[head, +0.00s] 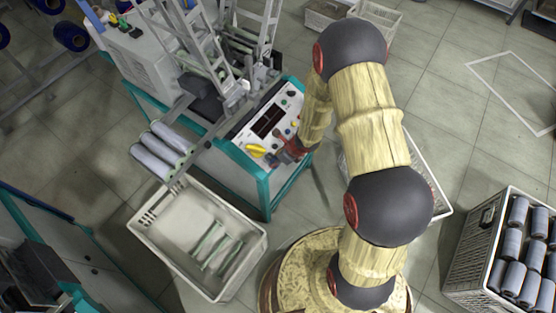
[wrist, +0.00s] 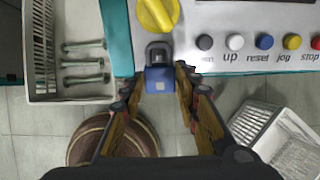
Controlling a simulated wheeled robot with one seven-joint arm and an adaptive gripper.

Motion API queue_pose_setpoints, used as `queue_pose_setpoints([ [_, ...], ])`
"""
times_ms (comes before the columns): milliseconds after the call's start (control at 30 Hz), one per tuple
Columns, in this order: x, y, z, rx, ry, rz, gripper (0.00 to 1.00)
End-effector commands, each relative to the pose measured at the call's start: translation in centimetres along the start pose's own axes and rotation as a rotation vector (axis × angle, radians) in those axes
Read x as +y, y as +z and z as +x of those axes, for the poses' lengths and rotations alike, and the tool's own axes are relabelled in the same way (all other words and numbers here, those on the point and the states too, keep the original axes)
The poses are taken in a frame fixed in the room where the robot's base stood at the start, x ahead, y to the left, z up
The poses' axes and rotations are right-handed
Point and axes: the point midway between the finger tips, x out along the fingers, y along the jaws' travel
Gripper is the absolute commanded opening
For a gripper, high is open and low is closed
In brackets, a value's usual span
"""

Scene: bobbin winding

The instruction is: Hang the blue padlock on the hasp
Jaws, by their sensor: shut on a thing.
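The blue padlock (wrist: 159,80) is held between the fingertips of my gripper (wrist: 159,84). Its dark shackle (wrist: 158,54) points up the picture, toward the yellow rotary handle (wrist: 158,12) on the machine's control panel. The shackle lies over the panel's lower edge, just below the handle. I cannot tell whether it touches or passes through anything. The hasp cannot be made out clearly. In the head view my gripper (head: 288,156) is at the front of the panel, right of the yellow handle (head: 256,150); the padlock is too small to make out there.
A row of labelled push buttons (wrist: 264,41) lies right of the handle. A pale crate (head: 147,217) with several bobbins stands on the floor below the panel. Another crate (wrist: 290,140) is at lower right in the wrist view. A crate of grey spools (head: 467,262) stands far right.

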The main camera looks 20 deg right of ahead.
Motion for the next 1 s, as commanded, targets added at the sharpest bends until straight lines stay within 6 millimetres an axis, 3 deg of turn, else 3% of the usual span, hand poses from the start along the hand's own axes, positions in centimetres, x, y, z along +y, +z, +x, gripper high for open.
queue_pose_setpoints([
  [333, -0.01, 0.00, 0.96, 0.000, 0.000, 0.000, 0.00],
  [1000, 0.00, -0.54, 1.07, 0.001, 0.000, 0.002, 0.00],
])
